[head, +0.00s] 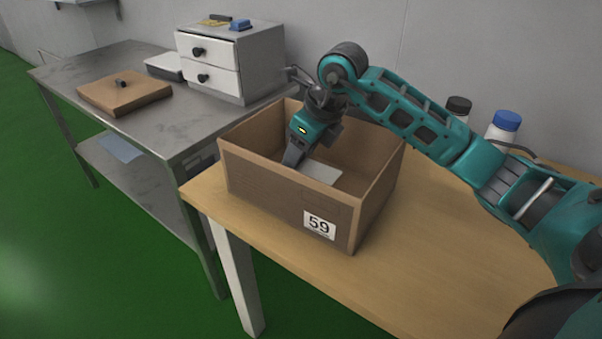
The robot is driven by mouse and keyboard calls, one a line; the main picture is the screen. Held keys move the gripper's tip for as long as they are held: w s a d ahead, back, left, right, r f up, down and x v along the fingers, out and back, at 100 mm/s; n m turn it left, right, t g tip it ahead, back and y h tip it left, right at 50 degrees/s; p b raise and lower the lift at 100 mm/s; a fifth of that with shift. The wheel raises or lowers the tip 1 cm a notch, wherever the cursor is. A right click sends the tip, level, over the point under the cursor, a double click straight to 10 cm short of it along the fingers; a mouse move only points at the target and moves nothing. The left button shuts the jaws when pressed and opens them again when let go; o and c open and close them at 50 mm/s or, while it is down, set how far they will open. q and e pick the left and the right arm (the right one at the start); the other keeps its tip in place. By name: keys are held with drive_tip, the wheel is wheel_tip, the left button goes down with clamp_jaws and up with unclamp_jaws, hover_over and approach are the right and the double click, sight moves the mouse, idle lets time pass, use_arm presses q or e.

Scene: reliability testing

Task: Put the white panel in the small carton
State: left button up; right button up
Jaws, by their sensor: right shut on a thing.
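The small carton (277,200) is an open brown box with a label reading 59, standing on the wooden table. My right gripper (293,160) reaches down inside the carton, fingers pointing to its lower left. The white panel (321,171) is a pale flat piece inside the carton, beside the fingers. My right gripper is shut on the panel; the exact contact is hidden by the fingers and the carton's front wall. Whether the panel touches the carton's floor cannot be told. My left gripper is not in view.
The carton stands near the left end of the wooden table (440,235). Two bottles with a black cap (459,104) and a blue cap (507,121) stand behind my arm. A metal table (185,125) at left holds a drawer unit (232,60) and a brown board (124,93).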

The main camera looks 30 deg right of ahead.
sight(303, 165)
wheel_tip(303, 165, down, 5)
drive_tip(key=shift+r+b, duration=0.2)
drive_tip(key=shift+b, duration=0.3)
drive_tip(key=shift+r, duration=0.1)
drive_tip(key=o, duration=1)
drive_tip(key=shift+r, duration=0.2)
drive_tip(key=p+v, duration=0.2)
drive_tip(key=v, duration=0.9)
drive_tip(key=shift+s+d+r, duration=0.1)
drive_tip(key=shift+s+r, duration=0.15)
drive_tip(key=shift+r+p, duration=0.1)
drive_tip(key=shift+p, duration=0.25)
